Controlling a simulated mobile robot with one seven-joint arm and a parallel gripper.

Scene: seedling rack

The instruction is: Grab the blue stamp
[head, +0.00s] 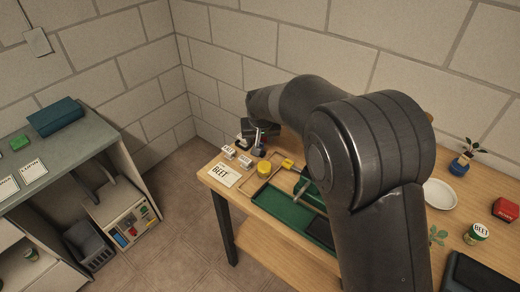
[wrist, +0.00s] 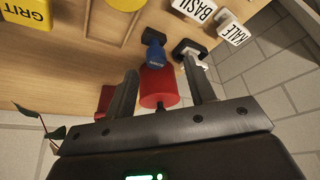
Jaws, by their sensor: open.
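The blue stamp (wrist: 155,52) shows in the wrist view, standing on the wooden table just beyond my fingertips. It has a dark top end. My gripper (wrist: 160,72) is open, its fingers pointing toward the table. A red cylinder (wrist: 158,88) shows between the fingers, nearer the camera than the blue stamp; I cannot tell whether a finger touches it. A black stamp-like piece (wrist: 188,48) stands beside the blue stamp. In the head view my gripper (head: 259,138) is at the table's far left end, and I cannot make out the blue stamp there.
BASIL (wrist: 194,8) and KALE (wrist: 233,28) labelled blocks stand close by. A yellow GRIT box (wrist: 28,12) is farther off. A block wall runs behind the table.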

